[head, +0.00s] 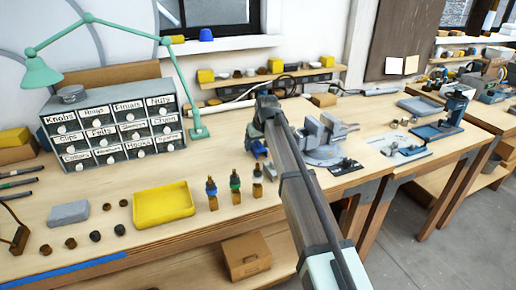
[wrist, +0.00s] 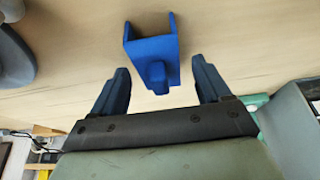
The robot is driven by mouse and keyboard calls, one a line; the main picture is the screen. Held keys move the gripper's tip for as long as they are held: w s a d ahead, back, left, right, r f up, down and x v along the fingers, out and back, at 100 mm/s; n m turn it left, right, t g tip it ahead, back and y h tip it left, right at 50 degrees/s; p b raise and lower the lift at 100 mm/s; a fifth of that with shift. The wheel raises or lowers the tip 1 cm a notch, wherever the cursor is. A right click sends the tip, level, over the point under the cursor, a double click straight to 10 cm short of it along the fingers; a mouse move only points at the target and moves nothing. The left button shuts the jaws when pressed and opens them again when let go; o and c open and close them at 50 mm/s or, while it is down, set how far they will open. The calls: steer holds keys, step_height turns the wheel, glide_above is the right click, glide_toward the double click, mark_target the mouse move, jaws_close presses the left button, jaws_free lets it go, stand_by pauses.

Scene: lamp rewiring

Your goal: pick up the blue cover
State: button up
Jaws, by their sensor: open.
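The blue cover (wrist: 152,50) is a small U-shaped blue piece with a tab, on the wooden bench top in the wrist view. In the head view a blue piece (head: 258,148), seemingly the same cover, shows just below my gripper (head: 257,132), partly hidden by it. In the wrist view my gripper (wrist: 160,68) is open, with one dark finger on each side of the cover's tab. Clear gaps show between the fingers and the cover. The cover's main body lies beyond the fingertips. I cannot tell the height gap.
Three small bottles (head: 234,187) and a yellow tray (head: 163,205) stand left of my gripper. A grey vise-like machine (head: 326,140) stands close on the right. A labelled drawer cabinet (head: 115,130) and a green lamp (head: 197,133) are at the left.

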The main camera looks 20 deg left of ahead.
steer(key=shift+w+a+f, duration=0.15)
steer(key=shift+f, duration=0.4)
steer(key=c, duration=1.1)
